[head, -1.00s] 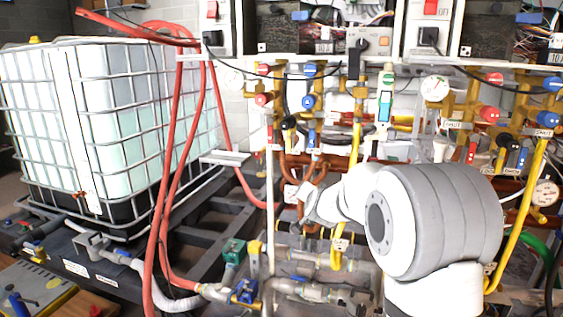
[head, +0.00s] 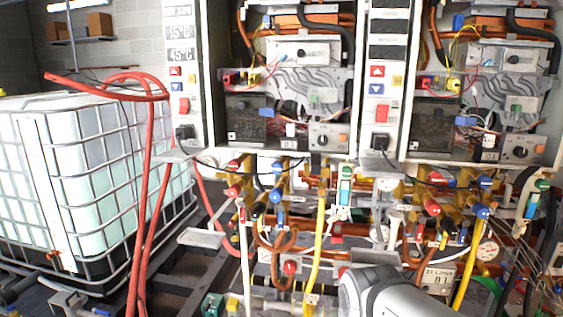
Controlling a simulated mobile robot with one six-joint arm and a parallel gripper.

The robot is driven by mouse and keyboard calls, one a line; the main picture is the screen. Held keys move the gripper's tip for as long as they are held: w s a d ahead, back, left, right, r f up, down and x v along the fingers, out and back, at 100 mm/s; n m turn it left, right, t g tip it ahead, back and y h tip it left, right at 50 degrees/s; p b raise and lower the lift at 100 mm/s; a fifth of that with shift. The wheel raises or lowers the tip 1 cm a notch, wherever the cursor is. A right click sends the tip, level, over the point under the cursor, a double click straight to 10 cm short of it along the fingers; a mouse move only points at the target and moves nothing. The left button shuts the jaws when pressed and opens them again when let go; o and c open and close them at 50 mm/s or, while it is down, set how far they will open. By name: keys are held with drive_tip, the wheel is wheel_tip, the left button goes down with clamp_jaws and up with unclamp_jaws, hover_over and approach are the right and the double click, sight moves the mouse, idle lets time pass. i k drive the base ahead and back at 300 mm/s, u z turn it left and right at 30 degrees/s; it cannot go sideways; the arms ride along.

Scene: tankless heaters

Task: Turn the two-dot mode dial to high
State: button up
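Two open heater cabinets show in the head view. A grey panel low in the left cabinet carries a round dial (head: 323,141) with an orange button beside it. A similar dial (head: 520,152) with an orange button sits low in the right cabinet. The dot marks are too small to read, so I cannot tell which is the two-dot dial or where either is set. Part of my arm shows at the bottom, below the cabinets and well apart from both dials. My gripper is out of view.
Pipes with coloured valve handles (head: 278,196) hang below the cabinets. A red hose (head: 143,215) runs down on the left, in front of a caged white tank (head: 75,185). Control strips with switches (head: 184,105) flank the left cabinet. Loose wires (head: 285,78) hang inside it.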

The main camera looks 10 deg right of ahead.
sight(520, 151)
drive_tip(key=z, duration=1.4)
drive_tip(key=k, duration=0.4)
drive_tip(key=z, duration=0.2)
drive_tip(key=i, duration=0.75)
drive_tip(key=z, duration=0.45)
